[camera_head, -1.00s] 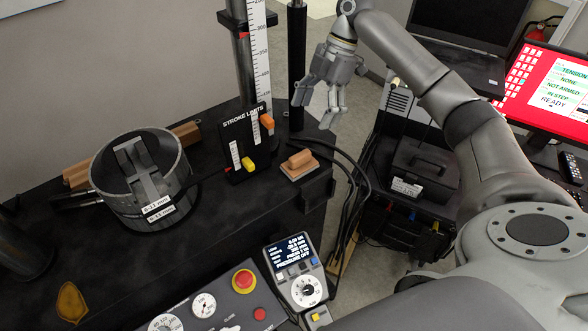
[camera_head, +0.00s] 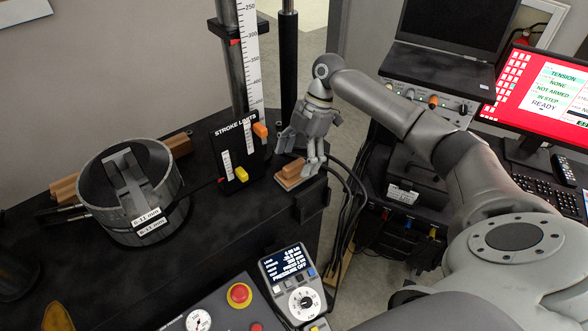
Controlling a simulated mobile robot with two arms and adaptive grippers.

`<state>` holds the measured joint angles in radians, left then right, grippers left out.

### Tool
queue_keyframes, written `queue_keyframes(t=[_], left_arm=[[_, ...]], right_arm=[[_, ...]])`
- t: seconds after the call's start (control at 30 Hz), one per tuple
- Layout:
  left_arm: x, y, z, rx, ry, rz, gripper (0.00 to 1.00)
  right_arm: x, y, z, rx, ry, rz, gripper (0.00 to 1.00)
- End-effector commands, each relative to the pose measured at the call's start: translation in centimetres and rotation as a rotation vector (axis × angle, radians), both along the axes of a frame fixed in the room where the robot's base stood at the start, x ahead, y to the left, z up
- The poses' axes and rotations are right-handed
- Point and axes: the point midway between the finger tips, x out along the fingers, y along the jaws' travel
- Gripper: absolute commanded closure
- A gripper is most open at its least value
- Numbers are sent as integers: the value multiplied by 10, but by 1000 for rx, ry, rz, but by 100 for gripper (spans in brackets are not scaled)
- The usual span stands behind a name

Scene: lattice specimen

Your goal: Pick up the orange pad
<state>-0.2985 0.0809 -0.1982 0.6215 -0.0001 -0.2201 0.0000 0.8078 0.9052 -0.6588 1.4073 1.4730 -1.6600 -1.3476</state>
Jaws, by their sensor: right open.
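The orange-brown pad (camera_head: 290,172), a small block with a raised grip on a paler base, lies near the right end of the black bench. My right gripper (camera_head: 314,168) is open, points downward and is at the pad's right side. Its fingers overlap the pad's right end in the picture; I cannot tell whether they touch it. A flat, orange-brown patch (camera_head: 56,318) lies at the bottom left, partly cut off by the frame. My left gripper is not in view.
The black stroke-limits panel (camera_head: 236,150) with orange and yellow sliders stands just left of the pad. A dark cylindrical ring (camera_head: 110,219) sits further left. Black cables (camera_head: 350,200) hang at the right bench edge. A control box (camera_head: 292,277) stands in front.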

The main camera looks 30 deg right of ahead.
Motion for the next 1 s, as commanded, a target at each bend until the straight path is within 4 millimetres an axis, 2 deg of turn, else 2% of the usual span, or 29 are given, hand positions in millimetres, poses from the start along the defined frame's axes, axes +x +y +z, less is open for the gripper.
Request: queue_keyframes(t=[0.03, 0.2, 0.47, 0.87, 1.0], left_arm=[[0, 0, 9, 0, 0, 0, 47], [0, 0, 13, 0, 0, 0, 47], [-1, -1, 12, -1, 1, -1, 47], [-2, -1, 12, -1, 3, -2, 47], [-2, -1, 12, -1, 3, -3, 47]], right_arm=[[-2, 2, -4, 1, 5, 1, 21], [-2, 9, -25, 1, 1, 0, 21], [-1, 10, -29, 0, -1, 0, 21], [-1, 10, -29, 0, -1, 1, 70], [-1, 10, -29, 0, -1, 1, 71]])
